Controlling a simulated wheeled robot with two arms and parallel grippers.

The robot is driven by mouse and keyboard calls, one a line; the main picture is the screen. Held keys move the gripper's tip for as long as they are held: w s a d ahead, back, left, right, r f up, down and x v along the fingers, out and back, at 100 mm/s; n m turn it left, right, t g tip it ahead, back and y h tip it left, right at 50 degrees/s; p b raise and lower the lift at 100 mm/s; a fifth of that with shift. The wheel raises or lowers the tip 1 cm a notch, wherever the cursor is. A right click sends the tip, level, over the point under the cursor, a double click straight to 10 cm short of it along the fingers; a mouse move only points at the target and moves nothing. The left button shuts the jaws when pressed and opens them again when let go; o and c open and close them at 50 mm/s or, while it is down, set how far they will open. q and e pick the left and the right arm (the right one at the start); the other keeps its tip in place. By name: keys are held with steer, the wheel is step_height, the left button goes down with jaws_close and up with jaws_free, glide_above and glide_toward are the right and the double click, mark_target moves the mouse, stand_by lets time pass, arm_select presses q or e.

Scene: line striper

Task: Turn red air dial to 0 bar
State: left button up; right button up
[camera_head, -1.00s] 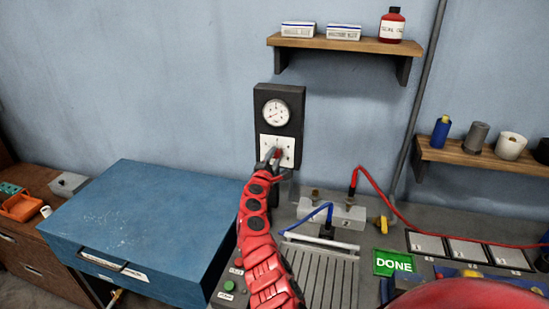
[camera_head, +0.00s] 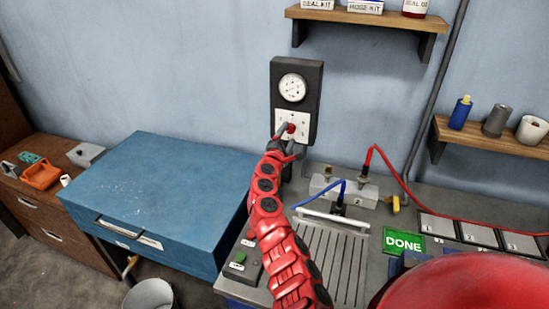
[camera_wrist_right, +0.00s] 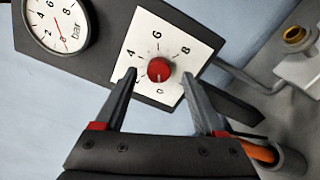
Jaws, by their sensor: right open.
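The red air dial (camera_head: 291,128) is a small round knob on a white plate (camera_head: 305,121), on a dark wall panel below a round white gauge (camera_head: 292,87). My right gripper (camera_head: 290,134) is open in front of the plate. In the right wrist view the red dial (camera_wrist_right: 160,70) sits between the two spread fingertips, with a gap on each side. The numbers 4, 6, 8 and 0 show around it; a finger partly covers the scale near 2. A faint mark on the dial seems to face the 0. The gauge's red needle (camera_wrist_right: 59,31) points away from 4, 6 and 8. My left gripper is out of view.
A blue case (camera_head: 160,190) stands left of my arm. A grey block (camera_head: 343,191) with blue and red hoses sits right of the panel. A green DONE plate (camera_head: 404,242) lies on the bench. A wooden shelf (camera_head: 370,18) hangs above right.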

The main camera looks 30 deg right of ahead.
steer(key=b+v, duration=0.4)
steer(key=v, duration=1.1)
steer(key=shift+a, duration=0.1)
